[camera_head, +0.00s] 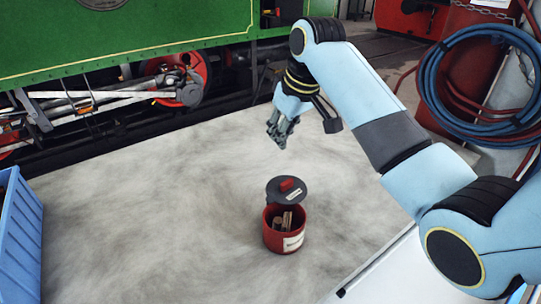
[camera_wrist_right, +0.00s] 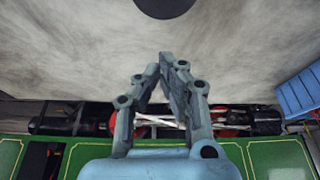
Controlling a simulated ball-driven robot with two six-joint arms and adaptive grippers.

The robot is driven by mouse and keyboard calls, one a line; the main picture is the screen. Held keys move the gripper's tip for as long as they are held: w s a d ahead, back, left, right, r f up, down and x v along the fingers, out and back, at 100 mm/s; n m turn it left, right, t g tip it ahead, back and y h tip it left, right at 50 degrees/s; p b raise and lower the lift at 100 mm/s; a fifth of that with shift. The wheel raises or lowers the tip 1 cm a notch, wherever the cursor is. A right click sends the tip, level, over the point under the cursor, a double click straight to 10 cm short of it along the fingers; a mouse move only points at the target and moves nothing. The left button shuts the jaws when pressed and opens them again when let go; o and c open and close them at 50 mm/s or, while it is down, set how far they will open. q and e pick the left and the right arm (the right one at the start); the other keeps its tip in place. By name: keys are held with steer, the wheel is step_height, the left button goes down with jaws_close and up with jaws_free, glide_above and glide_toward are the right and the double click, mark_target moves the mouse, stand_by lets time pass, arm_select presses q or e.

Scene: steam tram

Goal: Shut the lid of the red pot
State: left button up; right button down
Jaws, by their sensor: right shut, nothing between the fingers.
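The red pot (camera_head: 280,238) stands upright on the pale, mottled surface in the head view. It has a white label on its front and several brown pieces inside. Its dark grey lid (camera_head: 287,190) with a red knob is open, tilted up at the pot's far side. My right gripper (camera_head: 277,140) is in the air beyond the pot, apart from it, and is shut and empty. In the right wrist view the shut fingers (camera_wrist_right: 167,58) show, with a dark round shape, probably the lid (camera_wrist_right: 165,5), cut by the top edge. My left gripper is not in view.
A blue crate (camera_head: 18,235) stands at the left edge. A green steam tram (camera_head: 130,35) with wheels and rods runs along the back. A coiled blue and red hose (camera_head: 430,90) hangs at the right. The surface around the pot is clear.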

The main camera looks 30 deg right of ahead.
glide_above(278, 178)
step_height(278, 178, down, 5)
step_height(278, 178, down, 4)
steer(key=shift+f+p, duration=0.1)
steer(key=shift+p, duration=0.8)
steer(key=shift+s, duration=0.45)
steer(key=shift+s+d, duration=0.1)
steer(key=shift+s, duration=0.1)
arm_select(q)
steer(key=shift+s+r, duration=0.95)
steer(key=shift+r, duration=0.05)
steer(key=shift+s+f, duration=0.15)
arm_select(e)
steer(key=shift+w+f, duration=0.15)
